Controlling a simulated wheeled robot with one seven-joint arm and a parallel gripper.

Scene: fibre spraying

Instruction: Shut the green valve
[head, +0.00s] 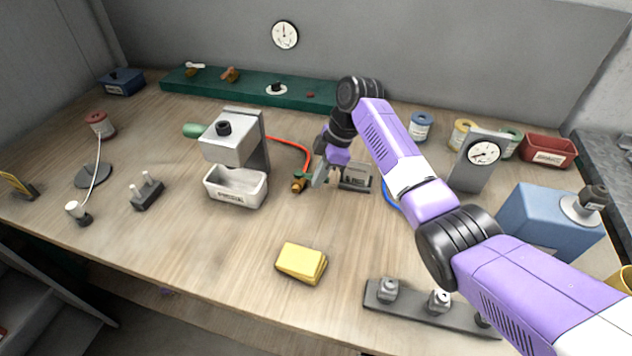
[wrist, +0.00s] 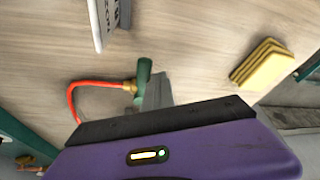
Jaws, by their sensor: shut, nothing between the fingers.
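The green valve has a brass body (head: 298,186) on the end of a red hose, on the wooden bench in the head view. Its green handle (wrist: 144,72) shows clearly in the wrist view, with the brass fitting (wrist: 130,86) beside it. My gripper (head: 319,180) is low over the bench just right of the valve, pointing down. In the wrist view my grey fingers (wrist: 157,92) are shut and empty, close beside the green handle; I cannot tell whether they touch it. In the head view my gripper partly hides the handle.
A grey machine (head: 232,138) with a white bin (head: 236,186) stands left of the valve. A small labelled block (head: 357,178) and a blue hose (head: 388,194) are close on the right. Yellow sponges (head: 301,262) lie nearer the front. Bench between is clear.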

